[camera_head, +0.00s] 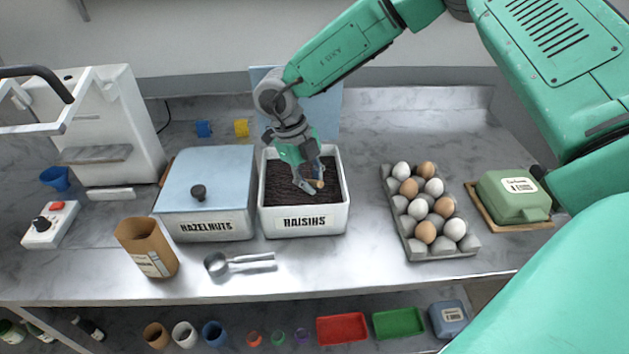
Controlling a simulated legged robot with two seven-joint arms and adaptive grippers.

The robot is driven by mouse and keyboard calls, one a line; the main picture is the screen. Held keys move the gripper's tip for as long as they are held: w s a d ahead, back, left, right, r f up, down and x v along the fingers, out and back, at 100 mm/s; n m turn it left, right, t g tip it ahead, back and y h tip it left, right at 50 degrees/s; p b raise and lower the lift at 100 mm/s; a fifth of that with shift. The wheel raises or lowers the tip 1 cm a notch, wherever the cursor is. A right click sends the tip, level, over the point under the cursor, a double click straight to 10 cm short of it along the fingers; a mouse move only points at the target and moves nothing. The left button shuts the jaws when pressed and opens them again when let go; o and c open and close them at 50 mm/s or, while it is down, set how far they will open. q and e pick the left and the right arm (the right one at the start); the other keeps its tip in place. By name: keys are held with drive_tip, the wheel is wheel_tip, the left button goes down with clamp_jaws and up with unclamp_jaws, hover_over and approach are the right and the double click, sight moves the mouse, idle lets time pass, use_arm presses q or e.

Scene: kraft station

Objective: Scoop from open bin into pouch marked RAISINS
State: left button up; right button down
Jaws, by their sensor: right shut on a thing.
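The open white bin labelled RAISINS (304,222) stands mid-counter, filled with dark contents (275,185). My right gripper (309,186) reaches down into this bin from above. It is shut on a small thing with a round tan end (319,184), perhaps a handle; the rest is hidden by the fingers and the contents. A brown kraft pouch (146,240) stands open at the front left, its label too small to read. A metal scoop (240,263) lies on the counter in front of the bins. My left gripper is not in view.
A lidded HAZELNUTS bin (208,230) stands left of the open bin. A blue panel (327,105) rises behind it. An egg tray (410,243) and a green box (512,197) are to the right. A white machine (120,120) stands back left. A lower shelf holds cups and trays.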

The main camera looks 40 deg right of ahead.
drive_tip(key=shift+t, duration=0.8)
drive_tip(key=p+v, duration=0.1)
drive_tip(key=v, duration=0.1)
drive_tip(key=s+p+v, duration=0.1)
drive_tip(key=v, duration=0.2)
drive_tip(key=shift+a+p, duration=0.2)
drive_tip(key=shift+p, duration=0.1)
drive_tip(key=shift+s+d+r, duration=0.1)
drive_tip(key=shift+s+r, duration=0.05)
drive_tip(key=shift+r, duration=0.2)
drive_tip(key=shift+d+r+t+p, duration=0.3)
drive_tip(key=shift+r+p, duration=0.1)
drive_tip(key=shift+r, duration=0.1)
drive_tip(key=shift+d+r+t+p, duration=0.3)
drive_tip(key=shift+r+p, duration=0.05)
drive_tip(key=shift+r, duration=0.15)
drive_tip(key=shift+s+d+r+t, duration=0.15)
drive_tip(key=shift+r+t, duration=0.15)
drive_tip(key=shift+s+a+r+t+b, duration=0.15)
drive_tip(key=shift+a+r+t+b, duration=0.1)
drive_tip(key=shift+r+t+b, duration=0.3)
drive_tip(key=shift+s+a+r+t+b, duration=0.1)
drive_tip(key=shift+a+r+t+b, duration=0.15)
drive_tip(key=shift+r+t+b, duration=0.25)
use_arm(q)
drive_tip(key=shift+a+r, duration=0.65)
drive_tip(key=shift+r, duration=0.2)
use_arm(e)
drive_tip(key=shift+a+r, duration=0.25)
drive_tip(key=shift+r, duration=0.45)
